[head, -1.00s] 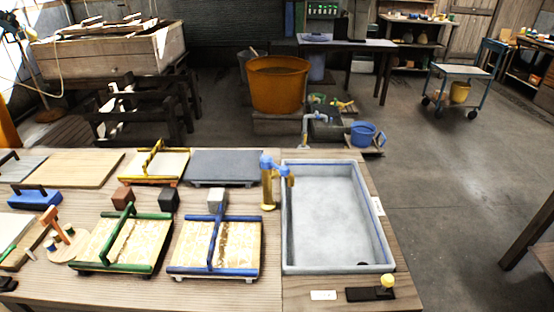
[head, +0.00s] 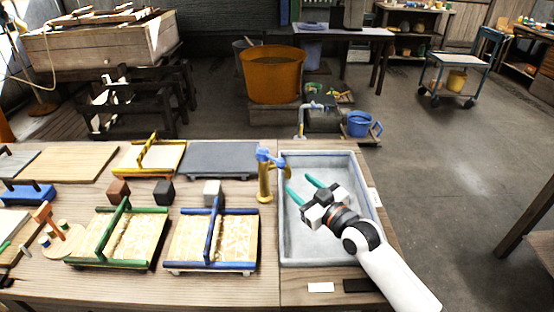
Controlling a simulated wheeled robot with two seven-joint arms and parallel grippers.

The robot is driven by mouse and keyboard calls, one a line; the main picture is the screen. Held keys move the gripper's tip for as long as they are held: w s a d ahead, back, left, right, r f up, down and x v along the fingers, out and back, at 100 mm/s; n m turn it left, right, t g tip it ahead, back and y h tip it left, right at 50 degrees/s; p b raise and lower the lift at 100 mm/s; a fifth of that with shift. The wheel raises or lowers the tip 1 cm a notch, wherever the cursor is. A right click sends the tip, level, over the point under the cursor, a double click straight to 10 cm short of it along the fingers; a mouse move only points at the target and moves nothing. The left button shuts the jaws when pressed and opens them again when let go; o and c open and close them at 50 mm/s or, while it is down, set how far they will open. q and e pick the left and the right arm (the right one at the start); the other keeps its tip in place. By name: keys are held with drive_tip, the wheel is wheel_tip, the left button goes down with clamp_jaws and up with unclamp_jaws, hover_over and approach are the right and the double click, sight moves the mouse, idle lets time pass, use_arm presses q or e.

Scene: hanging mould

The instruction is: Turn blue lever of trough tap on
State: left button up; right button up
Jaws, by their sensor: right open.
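The trough tap (head: 265,182) is a yellow post with a blue lever (head: 265,155) on top and a yellow spout. It stands at the left edge of the grey trough (head: 340,247), which has a blue rim. My right gripper (head: 301,184) is over the trough, to the right of the tap. Its two teal fingers are apart and empty, pointing up and left toward the tap. A small gap shows between the fingers and the tap. No water shows at the spout. My left gripper is not in view.
Moulds with green (head: 122,235) and blue (head: 213,240) handles lie left of the trough, with small blocks behind them. A yellow-handled mould (head: 150,160) and a grey slab (head: 222,160) lie farther back. An orange tub (head: 272,78) stands beyond the table.

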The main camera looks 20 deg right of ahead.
sight(282, 164)
drive_tip(key=x, duration=0.8)
drive_tip(key=r+x, duration=0.1)
drive_tip(key=x, duration=0.3)
drive_tip(key=shift+w+d+r, duration=0.1)
drive_tip(key=shift+w+d, duration=0.1)
drive_tip(key=shift+w, duration=0.1)
clamp_jaws()
